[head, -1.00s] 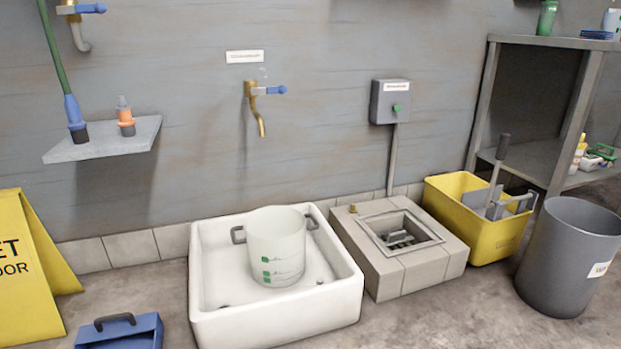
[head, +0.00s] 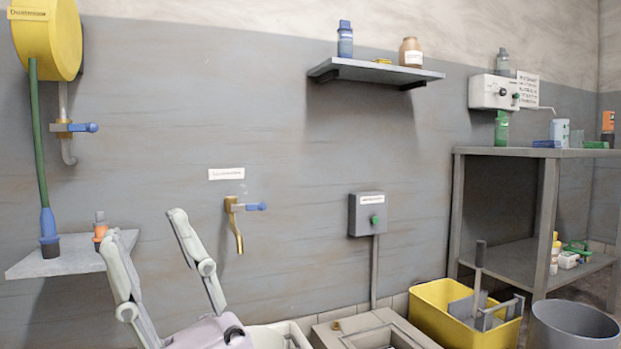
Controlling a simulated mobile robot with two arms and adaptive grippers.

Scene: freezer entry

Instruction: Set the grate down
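My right gripper (head: 144,226) shows at the lower left, its two pale fingers pointing up and spread wide, with nothing between them. It is in front of the wall, left of the brass tap. The tiled floor drain (head: 330,333) is at the bottom edge, right of the gripper and apart from it in the picture. Only the back part of its square frame shows; the rest is cut off. I cannot make out a loose grate anywhere. My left gripper is not in view.
A brass tap (head: 235,222) and a grey switch box (head: 366,214) are on the wall. The white basin (head: 296,327) is partly hidden. A yellow bucket (head: 436,309), a grey bin (head: 575,328) and a metal shelf unit (head: 505,152) stand right. A small wall shelf (head: 60,262) is at left.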

